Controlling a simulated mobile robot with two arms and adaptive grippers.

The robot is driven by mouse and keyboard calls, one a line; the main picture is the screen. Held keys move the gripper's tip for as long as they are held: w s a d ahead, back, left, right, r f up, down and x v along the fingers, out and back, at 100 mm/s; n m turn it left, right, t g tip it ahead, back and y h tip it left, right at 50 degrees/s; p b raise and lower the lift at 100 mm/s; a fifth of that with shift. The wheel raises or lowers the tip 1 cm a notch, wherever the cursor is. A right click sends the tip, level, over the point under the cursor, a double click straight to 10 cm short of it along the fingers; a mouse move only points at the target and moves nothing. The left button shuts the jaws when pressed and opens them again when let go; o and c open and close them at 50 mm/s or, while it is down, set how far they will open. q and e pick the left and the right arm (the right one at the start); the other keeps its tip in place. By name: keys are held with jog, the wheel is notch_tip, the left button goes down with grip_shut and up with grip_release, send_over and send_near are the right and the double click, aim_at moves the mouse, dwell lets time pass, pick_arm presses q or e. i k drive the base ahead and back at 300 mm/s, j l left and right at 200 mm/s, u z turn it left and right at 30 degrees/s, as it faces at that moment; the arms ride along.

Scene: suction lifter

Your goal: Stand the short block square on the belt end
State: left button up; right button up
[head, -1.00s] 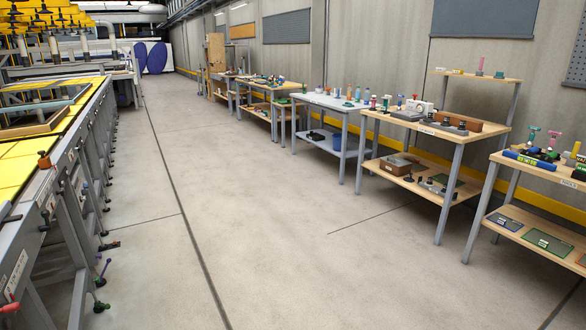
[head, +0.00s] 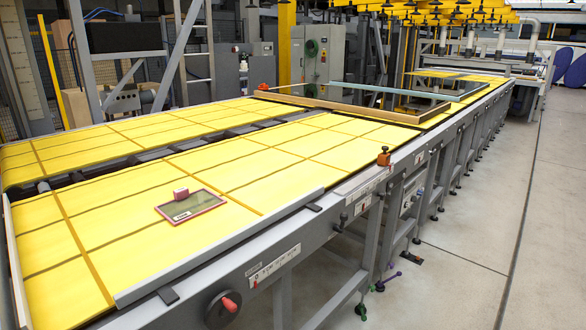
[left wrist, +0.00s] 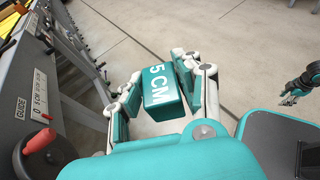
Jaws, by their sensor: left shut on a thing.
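A teal block (left wrist: 162,92) marked "5 CM" sits between the fingers of my left gripper (left wrist: 165,85) in the left wrist view. My left gripper is shut on it, above the floor beside the conveyor side. The yellow belt end (head: 60,255) is at the near left of the head view; neither gripper shows there.
A grey rail (head: 225,245) runs along the belt's near side. A handwheel with a red knob (head: 222,308) sticks out below it. Wooden frames (head: 340,105) lie farther along. The floor at right is clear.

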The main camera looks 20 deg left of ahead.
aim_at(79, 253)
jog(key=i+l+u, duration=0.2)
jog(key=u, duration=0.2)
jog(key=i+l+u, duration=0.55)
jog(key=l+u, duration=0.15)
jog(key=u, duration=0.15)
jog(key=i+l+u, duration=0.1)
jog(key=l+u, duration=0.75)
jog(key=i+l, duration=0.05)
